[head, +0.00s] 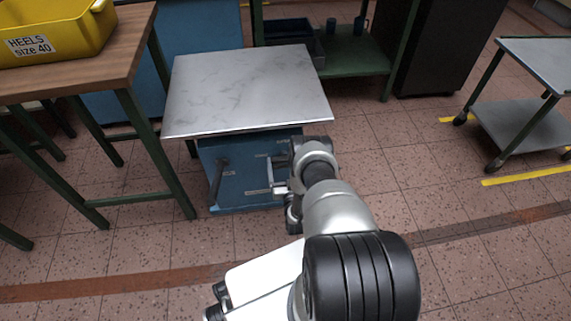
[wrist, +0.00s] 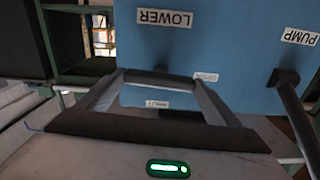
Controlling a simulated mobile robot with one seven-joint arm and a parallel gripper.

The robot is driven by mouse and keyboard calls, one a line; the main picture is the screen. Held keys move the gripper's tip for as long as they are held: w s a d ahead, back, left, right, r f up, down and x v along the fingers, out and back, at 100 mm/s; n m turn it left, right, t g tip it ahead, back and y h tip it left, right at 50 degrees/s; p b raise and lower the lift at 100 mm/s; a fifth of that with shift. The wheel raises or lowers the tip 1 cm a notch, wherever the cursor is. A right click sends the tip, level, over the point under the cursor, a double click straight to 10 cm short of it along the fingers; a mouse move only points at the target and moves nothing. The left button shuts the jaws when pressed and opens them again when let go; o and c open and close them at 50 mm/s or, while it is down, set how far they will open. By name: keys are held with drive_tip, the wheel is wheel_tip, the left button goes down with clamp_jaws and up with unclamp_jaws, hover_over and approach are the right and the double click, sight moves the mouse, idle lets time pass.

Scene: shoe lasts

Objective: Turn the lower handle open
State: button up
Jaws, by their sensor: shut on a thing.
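A blue cabinet (head: 242,200) with a grey marbled top stands in the middle of the head view. Its blue front (wrist: 235,45) fills the upper part of the wrist view, with upside-down labels LOWER (wrist: 164,18) and PUMP (wrist: 299,37). My gripper (head: 271,176) is at the right part of this front. In the wrist view its fingers (wrist: 160,77) reach up to the panel below the LOWER label. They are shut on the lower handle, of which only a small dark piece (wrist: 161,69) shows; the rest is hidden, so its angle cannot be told.
The dark pump lever (head: 217,181) sticks out at the left of the front; it also shows in the wrist view (wrist: 297,115). A wooden table (head: 100,75) with a yellow bin (head: 55,45) stands left. A grey trolley (head: 520,125) stands right. The floor in front is clear.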

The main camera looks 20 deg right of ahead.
drive_tip(key=shift+w+n, duration=0.1)
drive_tip(key=shift+n, duration=0.4)
drive_tip(key=o, duration=0.9)
